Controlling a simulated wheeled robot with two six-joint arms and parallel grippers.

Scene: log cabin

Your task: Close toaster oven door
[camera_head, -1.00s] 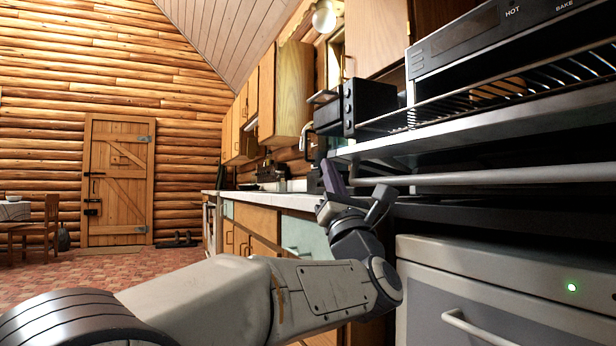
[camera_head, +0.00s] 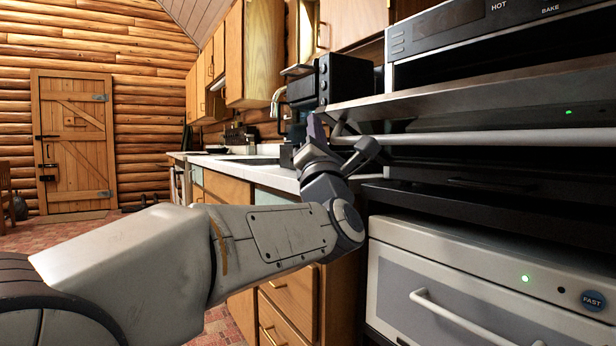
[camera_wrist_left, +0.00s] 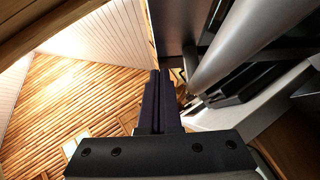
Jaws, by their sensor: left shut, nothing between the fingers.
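The toaster oven (camera_head: 455,22) is at the upper right of the head view, with HOT and BAKE marks on its front. Its door (camera_head: 480,106) is partly open and tilted, with a long grey handle bar (camera_head: 480,139) along its outer edge. My left gripper (camera_head: 316,128) is shut and empty at the left end of the door, close to the handle bar. I cannot tell whether it touches the door. In the left wrist view the shut fingers (camera_wrist_left: 158,105) point up beside a thick grey bar (camera_wrist_left: 250,42). My right gripper is out of view.
A second oven (camera_head: 480,285) with its own handle stands below, near my left arm. A black appliance (camera_head: 345,78) stands on the counter (camera_head: 262,177) behind the gripper. Wooden drawers (camera_head: 290,300) are below the counter. Open floor (camera_head: 60,240) lies to the left.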

